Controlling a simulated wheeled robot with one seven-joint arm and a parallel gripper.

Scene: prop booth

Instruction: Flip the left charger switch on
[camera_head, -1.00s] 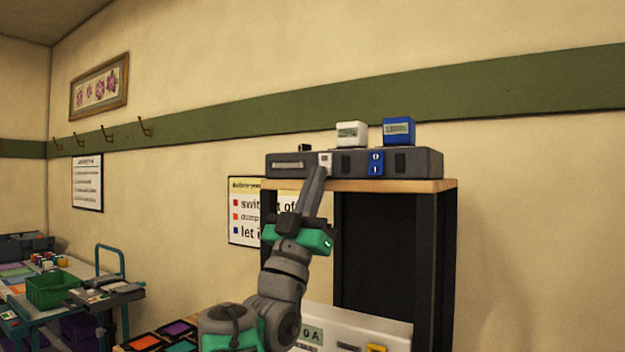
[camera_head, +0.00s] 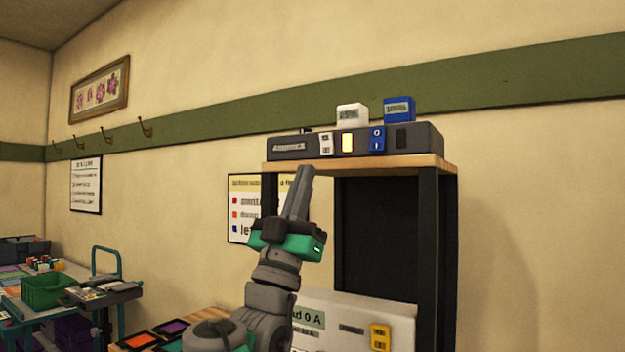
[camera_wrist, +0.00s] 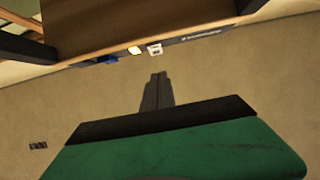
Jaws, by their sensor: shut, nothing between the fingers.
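The charger (camera_head: 415,140) is a dark grey box on a wooden shelf top. Its left switch (camera_head: 326,145) is white, and the indicator (camera_head: 347,144) to the right of it glows yellow-orange. Its right switch (camera_head: 377,140) is blue, and the indicator beside that is dark. In the wrist view the white switch (camera_wrist: 155,49) and the lit indicator (camera_wrist: 134,50) show along the charger's front. My gripper (camera_head: 303,172) is shut and empty, below and left of the white switch and apart from it. Its fingertips also show in the wrist view (camera_wrist: 158,75).
A white battery (camera_head: 352,115) and a blue battery (camera_head: 399,108) stand on the charger. The wooden shelf edge (camera_head: 420,161) juts out right of my gripper. A white panel with a yellow switch (camera_head: 380,338) is below. A table with a green bin (camera_head: 46,291) is at far left.

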